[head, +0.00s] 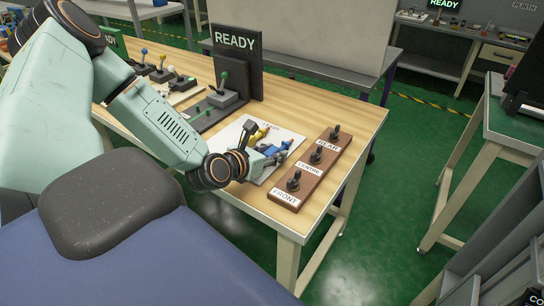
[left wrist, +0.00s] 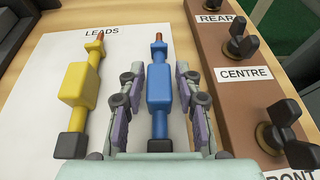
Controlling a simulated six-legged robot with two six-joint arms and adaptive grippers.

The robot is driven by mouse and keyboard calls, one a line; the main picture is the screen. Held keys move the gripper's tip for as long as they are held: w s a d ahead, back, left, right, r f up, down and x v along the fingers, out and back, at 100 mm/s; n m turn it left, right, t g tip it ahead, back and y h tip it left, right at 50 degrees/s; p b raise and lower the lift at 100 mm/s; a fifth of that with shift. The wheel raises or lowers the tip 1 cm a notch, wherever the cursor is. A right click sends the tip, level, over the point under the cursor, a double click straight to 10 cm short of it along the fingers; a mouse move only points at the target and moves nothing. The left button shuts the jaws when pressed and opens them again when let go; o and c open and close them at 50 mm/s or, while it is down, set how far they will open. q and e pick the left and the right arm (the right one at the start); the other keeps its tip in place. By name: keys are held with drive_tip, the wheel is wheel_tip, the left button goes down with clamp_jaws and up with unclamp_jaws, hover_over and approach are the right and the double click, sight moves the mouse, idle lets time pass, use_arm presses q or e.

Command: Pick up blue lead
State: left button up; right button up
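The blue lead (left wrist: 159,88) lies on the white sheet marked LEADS (left wrist: 40,112), with its copper-coloured tip pointing away from my wrist. My left gripper (left wrist: 160,82) has one finger on each side of the blue lead, with narrow gaps showing between fingers and lead. In the head view the left gripper (head: 272,156) is low over the sheet, and the blue lead (head: 271,147) is partly hidden by it. The yellow lead (left wrist: 77,88) lies to the left of the blue one, apart from the gripper. My right gripper is not in view.
A brown block (head: 312,170) with black knobs labelled REAR, CENTRE and FRONT stands just right of the sheet. A black panel reading READY (head: 236,58) stands behind, with a green-knobbed lever (head: 224,82) before it. Several other levers stand further left on the wooden table (head: 345,112).

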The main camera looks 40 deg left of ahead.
use_arm(q)
clamp_jaws()
